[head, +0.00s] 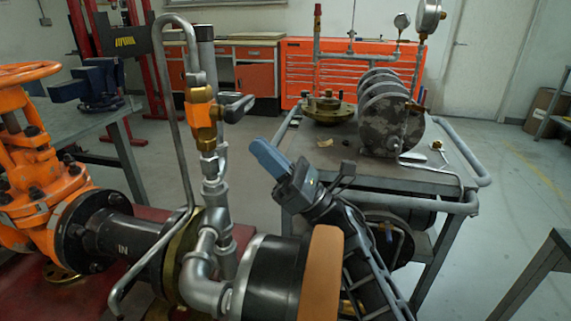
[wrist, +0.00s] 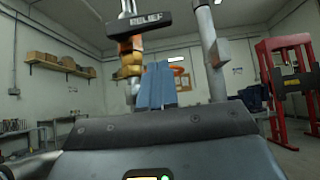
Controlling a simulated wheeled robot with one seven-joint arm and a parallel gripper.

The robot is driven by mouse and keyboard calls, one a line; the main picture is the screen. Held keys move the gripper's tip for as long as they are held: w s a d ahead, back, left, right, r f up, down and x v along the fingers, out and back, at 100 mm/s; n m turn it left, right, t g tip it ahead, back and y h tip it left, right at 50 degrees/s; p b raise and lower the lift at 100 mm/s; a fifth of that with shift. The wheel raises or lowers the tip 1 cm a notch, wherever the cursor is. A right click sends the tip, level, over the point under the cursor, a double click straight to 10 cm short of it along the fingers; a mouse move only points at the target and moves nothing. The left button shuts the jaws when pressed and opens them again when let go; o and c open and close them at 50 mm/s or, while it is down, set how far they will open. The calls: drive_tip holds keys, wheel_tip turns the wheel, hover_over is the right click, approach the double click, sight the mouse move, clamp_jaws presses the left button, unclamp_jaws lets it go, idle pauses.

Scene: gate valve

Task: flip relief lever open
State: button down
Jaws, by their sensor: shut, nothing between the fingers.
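The relief lever (head: 238,107) is a dark handle on the right side of an orange and brass valve (head: 203,116), on top of a silver pipe riser. In the wrist view the lever (wrist: 150,22), lettered RELIEF, lies across the top of the picture, with the brass valve body (wrist: 131,62) below and behind it. My gripper (head: 258,146) has blue fingers pressed together and empty. In the head view it is right of and below the lever, apart from it. In the wrist view the fingertips (wrist: 158,66) point up, below the lever.
A bent grey rod (head: 181,120) rises left of the valve. A black flanged pipe (head: 115,235) and an orange gate valve (head: 40,190) stand at left. A cart (head: 455,160) with a grey finned assembly (head: 390,125) is behind my arm. Open floor lies at right.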

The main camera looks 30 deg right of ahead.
sight(241, 107)
drive_tip(key=r, duration=0.1)
drive_tip(key=r+p, duration=0.1)
drive_tip(key=r, duration=0.2)
drive_tip(key=shift+w+a+r+p, duration=0.2)
drive_tip(key=shift+a+r+p, duration=0.05)
drive_tip(key=shift+r+p, duration=0.1)
drive_tip(key=shift+f+n+b, duration=0.1)
drive_tip(key=shift+n+b, duration=0.2)
drive_tip(key=shift+b, duration=0.25)
